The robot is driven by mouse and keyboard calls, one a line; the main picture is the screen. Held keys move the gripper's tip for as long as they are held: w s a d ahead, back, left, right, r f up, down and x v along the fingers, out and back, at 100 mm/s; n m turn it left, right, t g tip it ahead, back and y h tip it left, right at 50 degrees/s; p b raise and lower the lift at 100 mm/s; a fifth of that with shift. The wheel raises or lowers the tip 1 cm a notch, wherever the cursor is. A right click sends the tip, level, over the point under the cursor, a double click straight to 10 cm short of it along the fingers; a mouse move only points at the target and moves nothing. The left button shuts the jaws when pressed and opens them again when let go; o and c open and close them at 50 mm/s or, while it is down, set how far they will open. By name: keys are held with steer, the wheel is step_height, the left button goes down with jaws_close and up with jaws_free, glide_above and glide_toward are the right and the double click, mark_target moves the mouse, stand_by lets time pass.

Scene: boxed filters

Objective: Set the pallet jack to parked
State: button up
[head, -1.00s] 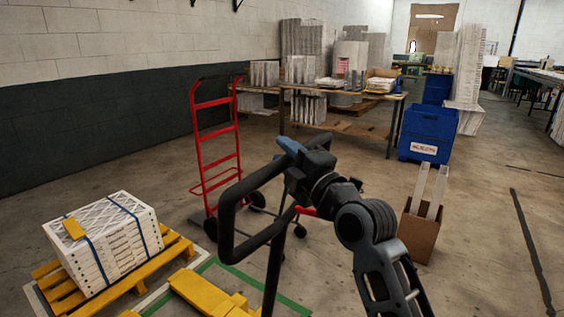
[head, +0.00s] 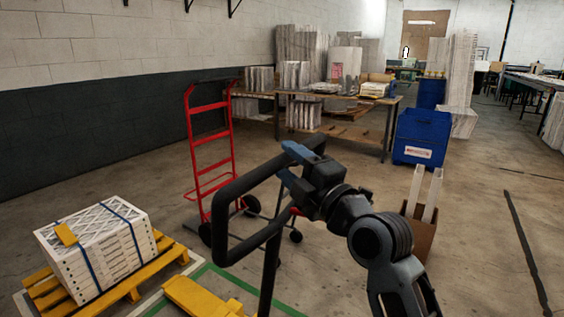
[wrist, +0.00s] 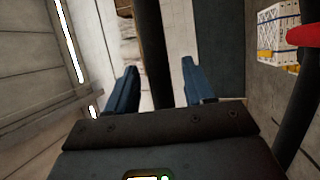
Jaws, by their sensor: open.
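The pallet jack has a black looped handle (head: 224,222) on a dark upright shaft and yellow forks (head: 200,298) low in the head view. My gripper (head: 296,153) is at the upper right part of the loop, its blue fingers partly overlapping it. In the wrist view my gripper (wrist: 159,80) has two blue fingers spread apart. A dark bar (wrist: 148,35) of the handle shows between them, not clamped. A second dark bar and a red part (wrist: 304,36) lie to the right.
A yellow pallet (head: 127,288) with strapped white filters (head: 98,248) stands at left, near green floor lines. A red hand truck (head: 210,150) stands behind the handle. A cardboard box (head: 415,238) is at right. A blue bin (head: 421,138) and workbench are farther back.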

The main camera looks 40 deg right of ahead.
steer(key=shift+s+a+f+b, duration=0.1)
steer(key=shift+s+f+b, duration=0.1)
steer(key=shift+s, duration=0.5)
steer(key=shift+s+d+f+b, duration=0.1)
steer(key=shift+s+b, duration=0.05)
steer(key=shift+s, duration=0.55)
steer(key=shift+s+a+f+b, duration=0.1)
steer(key=shift+s+b, duration=0.1)
steer(key=shift+s, duration=0.5)
steer(key=s+a+f+m+g, duration=0.1)
steer(key=s+a+f+m, duration=0.25)
steer(key=s+f, duration=0.2)
steer(key=s+a+f+m+g+h, duration=0.1)
steer(key=s+a+f+m, duration=0.1)
steer(key=s+f+m, duration=0.3)
steer(key=s+a+f+m+g, duration=0.1)
steer(key=s+a+f+m, duration=0.15)
steer(key=s+f, duration=0.4)
steer(key=s+a+f+m+g+y, duration=0.1)
steer(key=s+m, duration=0.1)
steer(key=s, duration=0.8)
steer(key=s+a+f+m+g+y, duration=0.1)
steer(key=s+a+m, duration=0.1)
steer(key=s, duration=0.8)
steer(key=shift+a+f+m, duration=0.3)
steer(key=shift+f+m, duration=0.1)
steer(key=shift+m, duration=0.4)
